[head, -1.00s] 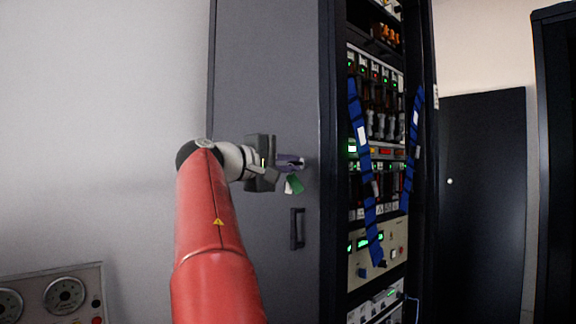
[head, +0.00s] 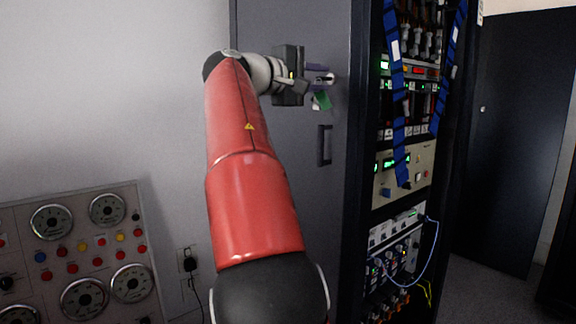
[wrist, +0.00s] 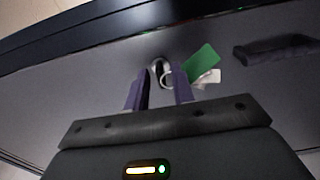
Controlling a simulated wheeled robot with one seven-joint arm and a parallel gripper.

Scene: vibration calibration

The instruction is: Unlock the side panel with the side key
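The side panel (head: 295,190) is the grey side of a tall rack cabinet, and it is closed. My gripper (head: 322,80) is at its upper part, close to the surface. In the wrist view, the two purple fingertips of my gripper (wrist: 161,80) stand apart. Between them is a small metal key with a ring (wrist: 159,71) at the lock on the panel. I see gaps beside it, so the fingers seem not to grip it. A green tag (wrist: 203,62) and a white tag (wrist: 208,78) hang from the ring. The green tag also shows in the head view (head: 322,101). The keyhole itself is hidden.
A dark handle (head: 325,145) sits on the panel below the lock. The open rack front (head: 405,190) with instruments and blue straps is to the right. A gauge panel (head: 70,235) stands at lower left, and a dark door (head: 520,130) at far right.

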